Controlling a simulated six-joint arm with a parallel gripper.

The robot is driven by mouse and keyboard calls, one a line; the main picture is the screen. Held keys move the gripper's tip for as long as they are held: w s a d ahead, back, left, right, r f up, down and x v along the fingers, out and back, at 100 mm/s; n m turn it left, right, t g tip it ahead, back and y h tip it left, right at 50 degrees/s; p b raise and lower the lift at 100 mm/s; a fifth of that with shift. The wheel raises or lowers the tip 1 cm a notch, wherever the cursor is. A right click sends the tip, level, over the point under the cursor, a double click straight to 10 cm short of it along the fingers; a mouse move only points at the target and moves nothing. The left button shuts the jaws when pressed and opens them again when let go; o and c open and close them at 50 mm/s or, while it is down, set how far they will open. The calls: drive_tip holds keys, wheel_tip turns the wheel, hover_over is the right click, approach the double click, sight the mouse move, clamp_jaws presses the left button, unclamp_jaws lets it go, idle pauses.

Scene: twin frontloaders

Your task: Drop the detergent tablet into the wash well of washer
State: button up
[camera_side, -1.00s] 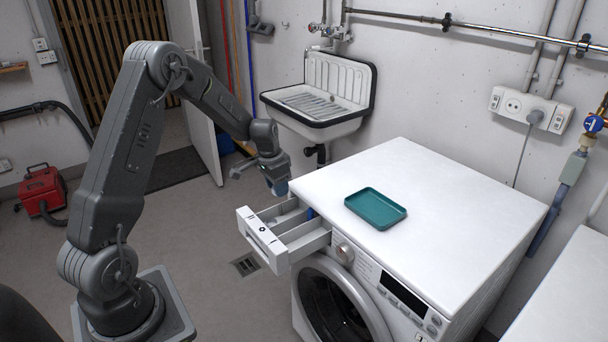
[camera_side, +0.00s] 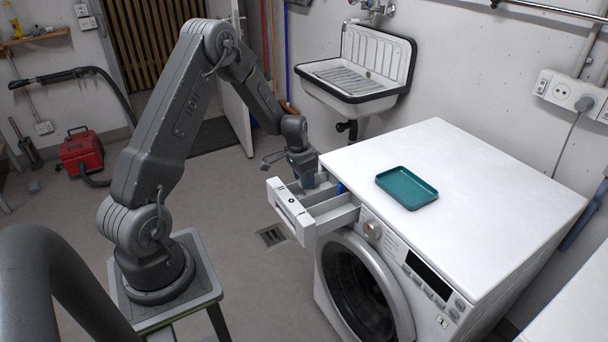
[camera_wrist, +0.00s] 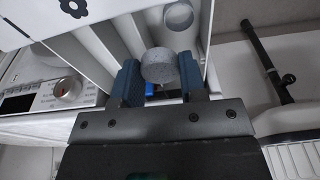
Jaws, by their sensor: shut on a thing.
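The washer (camera_side: 470,215) is white, with its detergent drawer (camera_side: 292,214) pulled out at the upper left of its front. In the side view my gripper (camera_side: 307,182) points down at the drawer's far compartment, its tips at about the rim. In the wrist view my gripper (camera_wrist: 160,82) is shut on the detergent tablet (camera_wrist: 158,66), a round, speckled grey disc between the blue finger pads. The tablet is over the drawer's compartments; its exact height above the floor of the well is hard to tell. The tablet is hidden in the side view.
A teal tray (camera_side: 407,188) lies empty on the washer top. A round, pale fitting (camera_wrist: 178,15) shows inside the drawer. A wall sink (camera_side: 355,75) hangs behind, and a red case (camera_side: 82,154) stands on the floor at left.

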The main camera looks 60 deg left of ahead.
drive_tip(key=o, duration=1)
drive_tip(key=r, duration=0.4)
drive_tip(key=s+r, duration=0.1)
drive_tip(key=r, duration=0.4)
drive_tip(key=s+r, duration=0.1)
drive_tip(key=r, duration=0.3)
drive_tip(key=shift+r, duration=0.4)
